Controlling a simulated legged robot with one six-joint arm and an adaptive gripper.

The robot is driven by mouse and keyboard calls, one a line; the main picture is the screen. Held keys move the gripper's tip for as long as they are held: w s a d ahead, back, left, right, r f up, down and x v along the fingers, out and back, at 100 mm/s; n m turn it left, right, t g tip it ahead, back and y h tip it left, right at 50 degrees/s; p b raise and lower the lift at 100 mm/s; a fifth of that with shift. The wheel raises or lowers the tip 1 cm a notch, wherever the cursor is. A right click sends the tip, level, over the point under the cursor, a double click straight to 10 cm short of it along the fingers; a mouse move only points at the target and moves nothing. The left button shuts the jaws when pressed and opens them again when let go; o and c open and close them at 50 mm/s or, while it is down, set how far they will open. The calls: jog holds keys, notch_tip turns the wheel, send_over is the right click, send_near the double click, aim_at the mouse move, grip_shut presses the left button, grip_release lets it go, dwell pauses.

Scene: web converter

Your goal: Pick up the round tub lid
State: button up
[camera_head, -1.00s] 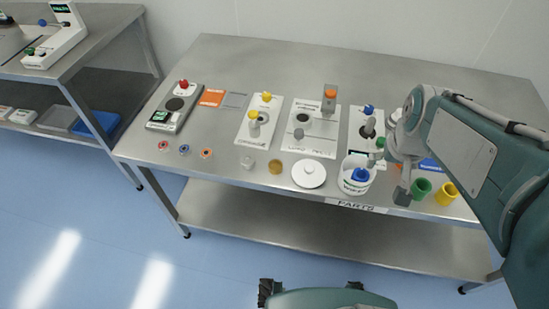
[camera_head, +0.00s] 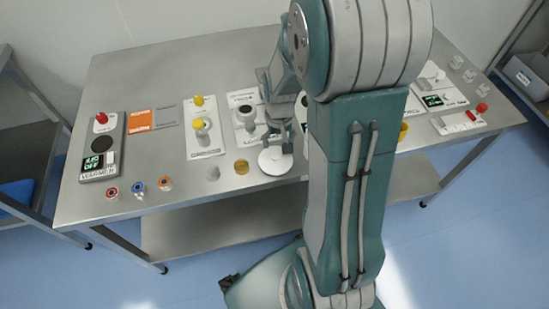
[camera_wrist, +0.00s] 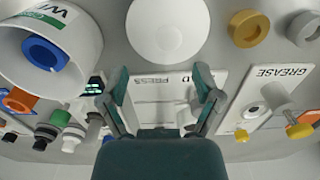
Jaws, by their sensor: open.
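The round tub lid is a flat white disc with a small centre mark (camera_head: 275,160), lying on the metal table near its front edge. In the wrist view the lid (camera_wrist: 168,28) is at the top centre, whole and unobstructed. My gripper (camera_head: 278,140) is at the lid's far edge in the head view; its height above the table is hard to tell. In the wrist view my gripper (camera_wrist: 163,85) has its two fingers spread with nothing between them, and the lid lies beyond the tips. A white tub (camera_wrist: 50,50) with a blue ring inside stands beside the lid.
A gold disc (camera_head: 241,167) and a pale piece (camera_head: 212,173) lie left of the lid. The press station (camera_head: 246,112) and grease station (camera_head: 203,128) stand behind. Several coloured rings (camera_head: 138,187) lie front left. My arm hides the table's middle right.

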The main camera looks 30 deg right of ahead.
aim_at(275, 155)
jog(key=shift+a+f, duration=0.45)
jog(key=shift+f, duration=0.25)
notch_tip(275, 155, down, 4)
jog(key=shift+a+f, duration=0.15)
jog(key=shift+f, duration=0.05)
jog(key=shift+d+f, duration=0.15)
jog(key=shift+d, duration=0.05)
jog(key=shift+a, duration=0.2)
jog(key=c, duration=1)
